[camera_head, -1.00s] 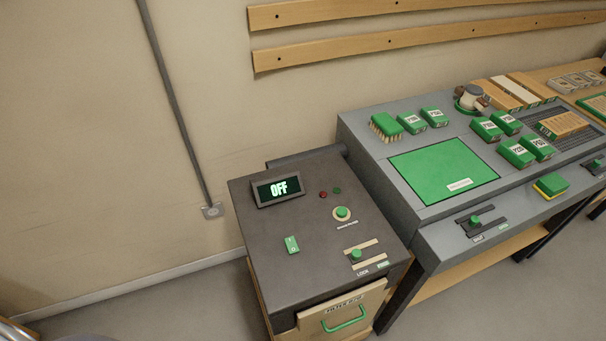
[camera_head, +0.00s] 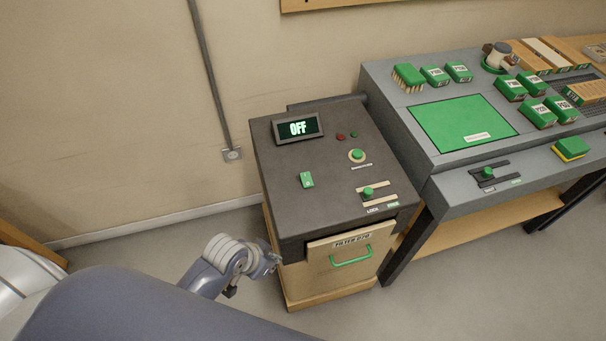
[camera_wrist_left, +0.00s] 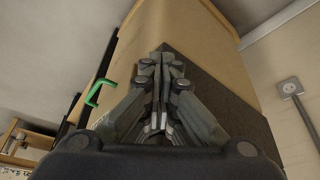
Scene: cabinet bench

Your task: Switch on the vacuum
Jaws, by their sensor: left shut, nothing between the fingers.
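The vacuum (camera_head: 325,219) is a wooden cabinet with a dark grey top. A green slider (camera_head: 368,192) is near the front edge by LOCK lettering. My left gripper (camera_head: 272,262) is beside the cabinet's front left corner, below the top. In the left wrist view its fingers (camera_wrist_left: 160,92) are shut and empty, with the cabinet (camera_wrist_left: 175,30) behind them. My right gripper is not in view.
A drawer with a green handle (camera_head: 351,257) is on the cabinet front. A grey workbench (camera_head: 400,95) with a green mat (camera_head: 462,123) and several green blocks stands to the right. A wall socket with conduit (camera_head: 232,154) is behind. The floor left of the cabinet is clear.

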